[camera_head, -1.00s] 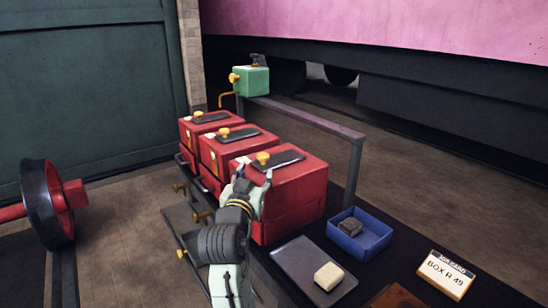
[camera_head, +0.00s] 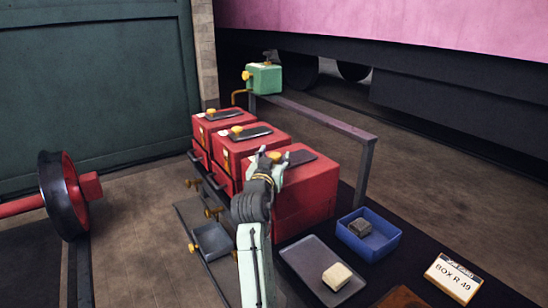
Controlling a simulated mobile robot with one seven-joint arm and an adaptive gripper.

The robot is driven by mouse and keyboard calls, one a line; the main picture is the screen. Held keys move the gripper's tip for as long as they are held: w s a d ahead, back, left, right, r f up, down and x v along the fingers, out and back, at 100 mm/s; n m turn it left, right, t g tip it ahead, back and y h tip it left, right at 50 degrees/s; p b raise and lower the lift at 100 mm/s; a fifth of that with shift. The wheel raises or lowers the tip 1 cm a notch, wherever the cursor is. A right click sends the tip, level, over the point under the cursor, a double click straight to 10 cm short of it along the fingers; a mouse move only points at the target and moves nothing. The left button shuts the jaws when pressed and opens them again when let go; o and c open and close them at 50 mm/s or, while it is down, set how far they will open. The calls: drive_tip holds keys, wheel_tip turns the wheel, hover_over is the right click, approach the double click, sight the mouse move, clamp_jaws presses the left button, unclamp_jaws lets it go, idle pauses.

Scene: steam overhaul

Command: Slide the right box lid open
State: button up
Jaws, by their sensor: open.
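The right box (camera_head: 308,200) is the nearest of the red boxes in a row. The fingers partly hide the knob and the box's front top edge. I cannot tell whether they touch the knob. Nothing shows held between them.
Two more red boxes (camera_head: 245,149) with dark lids and yellow knobs stand to the left. A blue bin (camera_head: 385,243), a dark tray (camera_head: 300,269) with a pale block and a sign (camera_head: 453,279) lie at right. A metal rail (camera_head: 325,120) runs behind.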

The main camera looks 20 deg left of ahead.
clamp_jaws()
idle(0.4)
